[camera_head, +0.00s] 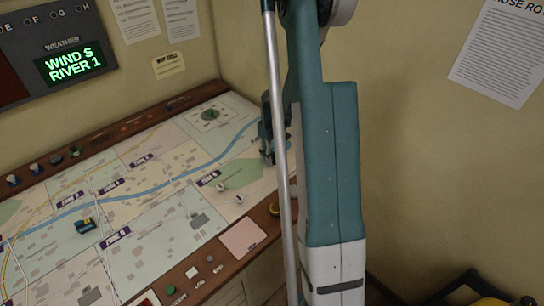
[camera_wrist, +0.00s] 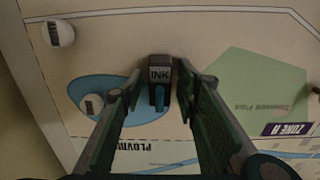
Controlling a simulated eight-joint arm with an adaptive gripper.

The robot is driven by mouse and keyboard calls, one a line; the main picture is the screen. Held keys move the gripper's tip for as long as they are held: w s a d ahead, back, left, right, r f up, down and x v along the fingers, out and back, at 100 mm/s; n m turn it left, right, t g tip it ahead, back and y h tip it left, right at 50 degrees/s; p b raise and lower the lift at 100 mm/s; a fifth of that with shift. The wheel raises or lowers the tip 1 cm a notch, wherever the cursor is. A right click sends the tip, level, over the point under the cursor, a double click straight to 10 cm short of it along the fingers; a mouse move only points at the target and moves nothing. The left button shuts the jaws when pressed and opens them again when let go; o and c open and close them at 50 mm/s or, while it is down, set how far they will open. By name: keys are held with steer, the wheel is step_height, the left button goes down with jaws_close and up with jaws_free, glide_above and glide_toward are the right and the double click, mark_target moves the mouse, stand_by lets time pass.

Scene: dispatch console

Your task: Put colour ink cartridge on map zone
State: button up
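An ink cartridge (camera_wrist: 159,88), dark with a grey INK label and a blue end, is in the wrist view. It lies over the pale map between a blue pond and a green park patch. My gripper (camera_wrist: 158,82) is open, with one finger on each side of the cartridge. A gap shows at the left finger; the right finger is close, and I cannot tell whether it touches. In the head view my gripper (camera_head: 267,150) is low over the right part of the map (camera_head: 160,208). The cartridge cannot be made out there.
A pink note (camera_head: 243,238) lies on the front edge. Walls bound the console at the back and right.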

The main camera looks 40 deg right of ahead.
steer(key=shift+r, duration=0.15)
steer(key=shift+r+p, duration=0.3)
steer(key=shift+r, duration=5.7)
steer(key=s+a+r+t+h, duration=0.1)
steer(key=s+a+r+t, duration=0.1)
steer(key=a+r, duration=0.8)
steer(key=s+a+r+t, duration=0.1)
steer(key=s+a+r, duration=0.2)
steer(key=a+r, duration=0.75)
steer(key=s+a+t, duration=0.2)
steer(key=s+a, duration=0.5)
steer(key=a, duration=0.3)
steer(key=s+a+t+y, duration=0.1)
steer(key=s+a+t, duration=0.1)
steer(key=s+a, duration=0.6)
steer(key=a, duration=0.3)
steer(key=shift+a, duration=0.25)
